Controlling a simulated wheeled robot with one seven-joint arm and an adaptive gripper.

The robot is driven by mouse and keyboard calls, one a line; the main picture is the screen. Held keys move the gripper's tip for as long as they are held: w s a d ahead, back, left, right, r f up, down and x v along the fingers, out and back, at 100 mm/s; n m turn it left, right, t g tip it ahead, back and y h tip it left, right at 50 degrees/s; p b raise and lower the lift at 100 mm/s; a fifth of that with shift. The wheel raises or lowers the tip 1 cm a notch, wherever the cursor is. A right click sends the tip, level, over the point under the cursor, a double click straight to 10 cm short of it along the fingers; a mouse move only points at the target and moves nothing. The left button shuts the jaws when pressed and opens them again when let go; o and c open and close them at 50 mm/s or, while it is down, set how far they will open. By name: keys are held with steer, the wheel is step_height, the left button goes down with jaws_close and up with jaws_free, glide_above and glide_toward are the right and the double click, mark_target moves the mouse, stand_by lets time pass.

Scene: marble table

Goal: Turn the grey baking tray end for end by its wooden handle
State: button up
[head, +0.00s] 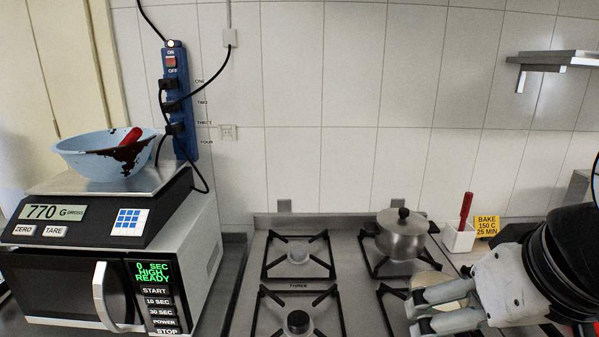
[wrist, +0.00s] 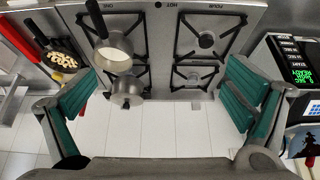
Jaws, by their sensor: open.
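I cannot make out a grey baking tray or a wooden handle in either view. My gripper (head: 416,311) is at the lower right of the head view, over the right side of the stove. In the wrist view my gripper (wrist: 163,105) has its two green-padded fingers wide apart, with nothing held between them. The stove and the wall show through the gap. My arm hides part of the counter at the right of the head view.
A lidded pot (head: 402,235) stands on the back right burner. A saucepan (wrist: 113,54) and a pan of pale pieces (wrist: 62,55) show in the wrist view. The microwave (head: 120,285) bears a scale (head: 75,232) and blue bowl (head: 85,158). The left burners (head: 298,258) look clear.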

steer(key=shift+s, duration=0.1)
steer(key=c, duration=0.4)
steer(key=shift+c, duration=1.3)
steer(key=w+a+f+m+g, duration=0.1)
steer(key=w+a+f+m, duration=0.25)
steer(key=f, duration=0.45)
steer(key=w+a+f+m+g+y, duration=0.1)
steer(key=w+a+f+m, duration=0.15)
steer(key=w+f, duration=0.35)
steer(key=w+a+f+m+g, duration=0.1)
steer(key=w+a+f+m, duration=0.15)
steer(key=f, duration=0.65)
steer(key=s+a+f+m+g+b, duration=0.1)
steer(key=s+f, duration=0.3)
steer(key=f, duration=0.9)
steer(key=s+a+f+m+b, duration=0.1)
steer(key=s+f+m, duration=0.3)
steer(key=f, duration=1)
steer(key=s+a+f+m+g+h+b, duration=0.1)
steer(key=s+f+m, duration=0.2)
steer(key=f, duration=1.1)
steer(key=shift+s+f+m+g, duration=0.1)
steer(key=shift+s+m+g, duration=0.2)
steer(key=shift+s, duration=0.1)
steer(key=shift+c, duration=0.4)
